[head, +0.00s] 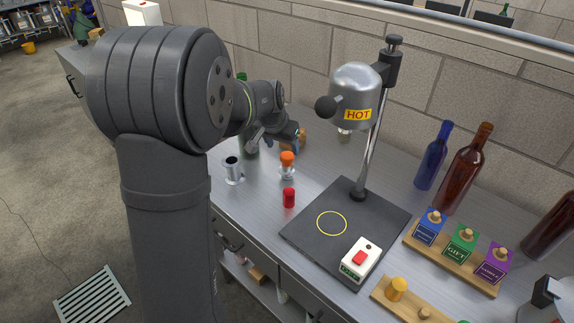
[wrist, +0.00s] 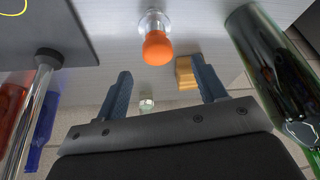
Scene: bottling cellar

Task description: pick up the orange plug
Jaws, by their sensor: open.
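The orange plug (head: 287,158) sits upright on top of a small clear stand or glass neck (head: 287,173) on the steel bench, in front of my gripper in the head view. In the wrist view the orange plug (wrist: 157,48) shows beyond my gripper's fingertips, roughly midway between them, with its clear support (wrist: 154,20) behind it. My gripper (wrist: 161,67) is open, with its two blue-grey fingers apart and nothing between them. In the head view my gripper (head: 292,135) is partly hidden by my own wrist.
A red cap (head: 289,198) and a metal cup (head: 233,170) stand near the plug. A yellowish block (wrist: 186,73) lies near the right finger, and a green bottle (wrist: 258,50) is farther right.

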